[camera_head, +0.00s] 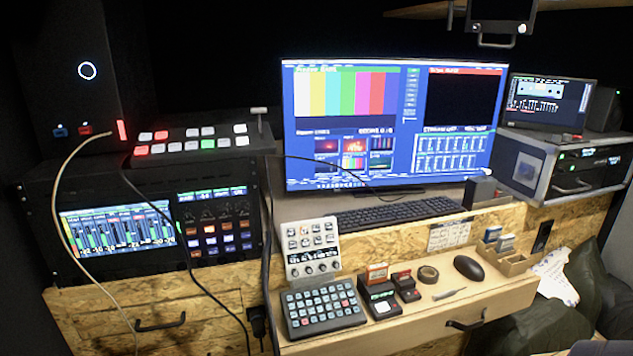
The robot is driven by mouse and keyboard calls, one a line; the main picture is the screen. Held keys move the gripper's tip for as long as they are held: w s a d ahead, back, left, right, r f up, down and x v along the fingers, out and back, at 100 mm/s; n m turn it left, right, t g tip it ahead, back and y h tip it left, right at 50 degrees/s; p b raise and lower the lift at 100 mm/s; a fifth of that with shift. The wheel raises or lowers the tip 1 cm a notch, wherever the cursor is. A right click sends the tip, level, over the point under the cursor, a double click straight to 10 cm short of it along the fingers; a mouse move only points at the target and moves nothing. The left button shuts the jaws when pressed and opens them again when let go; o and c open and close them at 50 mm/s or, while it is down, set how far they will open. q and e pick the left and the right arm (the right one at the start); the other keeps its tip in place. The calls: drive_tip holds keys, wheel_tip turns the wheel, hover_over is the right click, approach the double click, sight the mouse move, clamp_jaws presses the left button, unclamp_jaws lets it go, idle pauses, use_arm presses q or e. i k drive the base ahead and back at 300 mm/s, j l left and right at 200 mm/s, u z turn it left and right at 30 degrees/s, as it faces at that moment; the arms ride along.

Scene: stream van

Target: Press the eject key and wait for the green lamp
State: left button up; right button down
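Neither of my grippers is in view. No key can be read as the eject key at this size. A small dark card reader (378,299) with an orange-topped card (377,273) stands on the wooden desk shelf, and a small green patch shows on its front. A second, smaller reader (406,288) with a red top stands just right of it. I cannot tell whether the green patch is a lit lamp. At the upper left, a dark tower (70,80) has a white ring light, a blue spot and a red spot low on its front.
A keypad (322,307) and a white control panel (312,250) stand left of the readers. A tape roll (428,274), a mouse (468,267) and a keyboard (398,213) lie nearby. Cables hang before the rack mixer (150,230). The shelf's right front is mostly clear.

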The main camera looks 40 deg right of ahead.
sight(382, 307)
drive_tip(key=z, duration=1.7)
